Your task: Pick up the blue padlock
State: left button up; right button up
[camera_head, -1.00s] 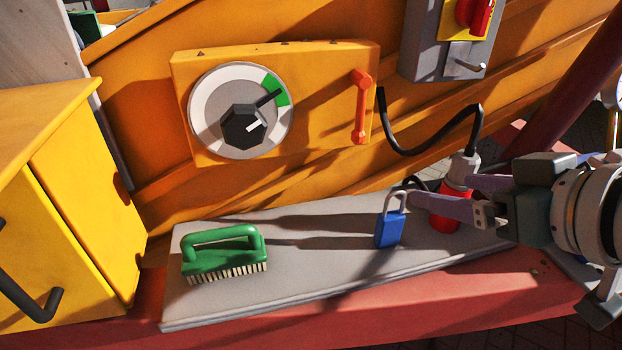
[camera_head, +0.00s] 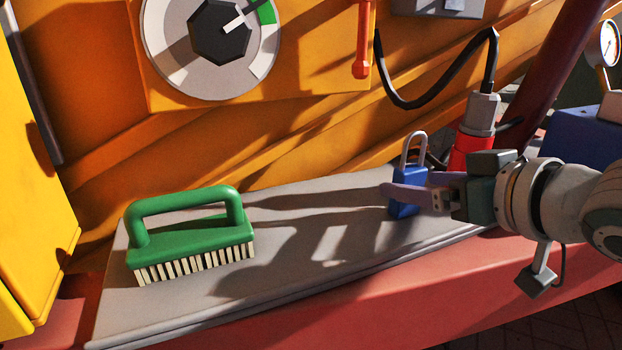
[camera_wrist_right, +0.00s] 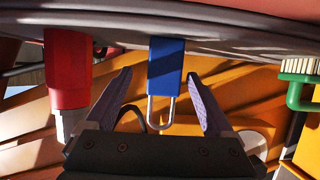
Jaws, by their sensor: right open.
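The blue padlock (camera_head: 406,176) stands upright on the grey ledge, its grey shackle pointing up, near the ledge's right end. My right gripper (camera_head: 392,194) is at the padlock, and a purple finger crosses in front of its body. In the right wrist view, which is upside down, the padlock (camera_wrist_right: 166,62) lies between the two spread fingers of my right gripper (camera_wrist_right: 158,76). Gaps show on both sides of the padlock, so the jaws are open. My left gripper is out of view.
A green brush (camera_head: 190,240) sits on the grey ledge (camera_head: 300,265) to the left. A red and grey plug (camera_head: 474,140) with a black cable stands close behind the padlock. The orange panel wall (camera_head: 270,150) rises behind the ledge.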

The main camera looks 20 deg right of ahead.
aim_at(395, 181)
jog(key=b+x, duration=0.2)
jog(key=x, duration=0.1)
jog(key=b+x, duration=0.1)
jog(key=shift+w+a+f, duration=0.1)
jog(key=shift+w+a, duration=0.05)
jog(key=shift+a, duration=0.1)
jog(key=shift+w+b, duration=0.3)
jog(key=shift+w, duration=0.1)
jog(key=shift+s, duration=0.1)
jog(key=shift+c, duration=0.5)
grip_shut()
